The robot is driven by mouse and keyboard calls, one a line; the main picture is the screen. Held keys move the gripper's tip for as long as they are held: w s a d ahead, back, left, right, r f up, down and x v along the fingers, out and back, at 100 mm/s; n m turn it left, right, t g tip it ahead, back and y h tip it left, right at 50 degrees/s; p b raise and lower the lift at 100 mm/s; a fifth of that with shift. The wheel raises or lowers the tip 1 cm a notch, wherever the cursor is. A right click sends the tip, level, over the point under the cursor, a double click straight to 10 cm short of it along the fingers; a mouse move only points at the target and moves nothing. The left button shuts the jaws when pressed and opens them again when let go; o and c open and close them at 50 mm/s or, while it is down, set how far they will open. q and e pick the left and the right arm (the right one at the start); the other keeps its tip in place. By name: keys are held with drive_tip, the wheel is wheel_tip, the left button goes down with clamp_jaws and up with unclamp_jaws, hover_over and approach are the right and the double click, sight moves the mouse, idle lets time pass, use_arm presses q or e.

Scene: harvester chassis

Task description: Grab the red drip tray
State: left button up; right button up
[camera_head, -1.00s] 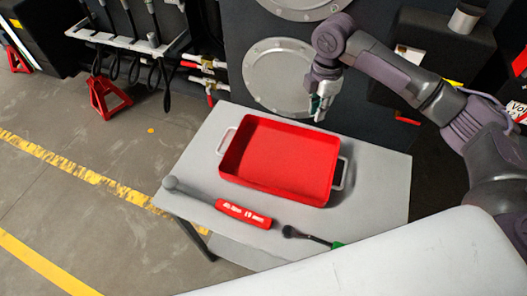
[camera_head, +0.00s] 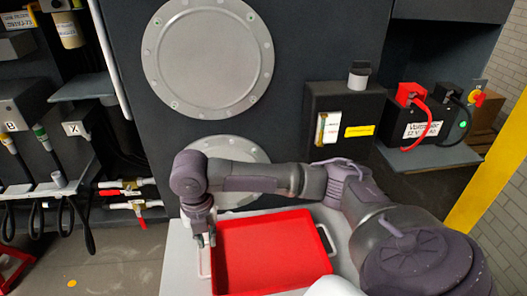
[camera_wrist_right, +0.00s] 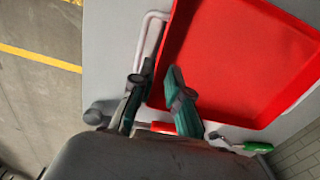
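The tray (camera_wrist_right: 245,60) and the handle (camera_wrist_right: 146,38) also show in the right wrist view. My right gripper (camera_head: 206,240) is at the tray's left wall, close to the handle. In the right wrist view the fingers (camera_wrist_right: 155,88) are spread, one on each side of the tray's left edge; contact cannot be told. My left gripper is not in view.
In the wrist view, a red-handled tool (camera_wrist_right: 163,127) and a green-handled brush-like tool (camera_wrist_right: 257,147) lie beside the tray. A dark panel with round metal covers (camera_head: 208,58) stands behind the table. A battery box (camera_head: 425,118) sits on a shelf at right.

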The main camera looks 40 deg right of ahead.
wheel_tip(320, 180, down, 3)
drive_tip(key=shift+a+f, duration=0.15)
drive_tip(key=shift+f, duration=0.8)
wheel_tip(320, 180, down, 4)
drive_tip(key=shift+s+f+p, duration=0.15)
drive_tip(key=shift+p, duration=0.2)
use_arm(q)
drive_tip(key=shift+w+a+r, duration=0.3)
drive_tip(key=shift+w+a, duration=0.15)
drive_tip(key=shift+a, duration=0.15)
use_arm(e)
drive_tip(key=shift+c, duration=0.2)
drive_tip(key=shift+c, duration=1.2)
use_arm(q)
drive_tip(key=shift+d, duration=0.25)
use_arm(e)
clamp_jaws()
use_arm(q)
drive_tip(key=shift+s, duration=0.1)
